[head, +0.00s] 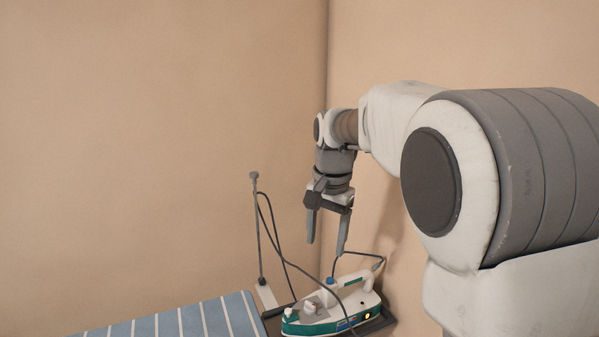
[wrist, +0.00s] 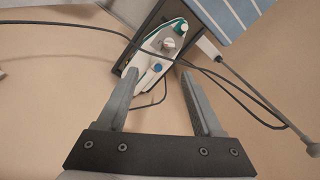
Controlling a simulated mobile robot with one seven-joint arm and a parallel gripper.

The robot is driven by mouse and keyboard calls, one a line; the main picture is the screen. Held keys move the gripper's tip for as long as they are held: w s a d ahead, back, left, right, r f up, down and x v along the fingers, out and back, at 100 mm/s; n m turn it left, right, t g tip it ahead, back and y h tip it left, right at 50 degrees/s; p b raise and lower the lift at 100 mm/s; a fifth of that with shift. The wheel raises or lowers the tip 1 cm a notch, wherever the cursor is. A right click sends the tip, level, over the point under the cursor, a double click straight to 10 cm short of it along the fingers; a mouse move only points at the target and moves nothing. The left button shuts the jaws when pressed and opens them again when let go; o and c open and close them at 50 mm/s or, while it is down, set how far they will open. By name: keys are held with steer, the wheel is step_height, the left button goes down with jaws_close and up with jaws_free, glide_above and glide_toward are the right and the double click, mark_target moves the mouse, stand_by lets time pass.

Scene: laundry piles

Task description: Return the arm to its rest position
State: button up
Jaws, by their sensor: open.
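My gripper (head: 327,250) points downward at the end of my arm in the head view. Its two fingers are apart with nothing between them. In the wrist view the open fingers of my gripper (wrist: 157,72) frame the far end of the iron. The white and teal iron (head: 330,309) lies on a dark rest at the end of the ironing board, below my gripper. A visible gap separates the fingertips from the iron in the head view. The iron also shows in the wrist view (wrist: 150,62).
The blue striped ironing board (head: 185,323) is at the lower left. A thin upright rod (head: 257,225) with a black cord stands left of my gripper. The cord loops around the iron. Beige walls meet in a corner close behind; the air at upper left is free.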

steer(key=s+d+r+n+t, duration=0.1)
steer(key=s+d+r+n, duration=0.15)
steer(key=s, duration=0.35)
steer(key=s+d+r+n+t, duration=0.1)
steer(key=s+d+r, duration=0.2)
steer(key=s, duration=0.3)
steer(key=s+d+f+n+t, duration=0.1)
steer(key=s+f, duration=0.1)
steer(key=s, duration=0.4)
steer(key=s+d+f+n+t, duration=0.1)
steer(key=s+n, duration=0.1)
steer(key=s, duration=0.5)
steer(key=shift+d+f+t, duration=0.3)
steer(key=shift+f+t, duration=0.1)
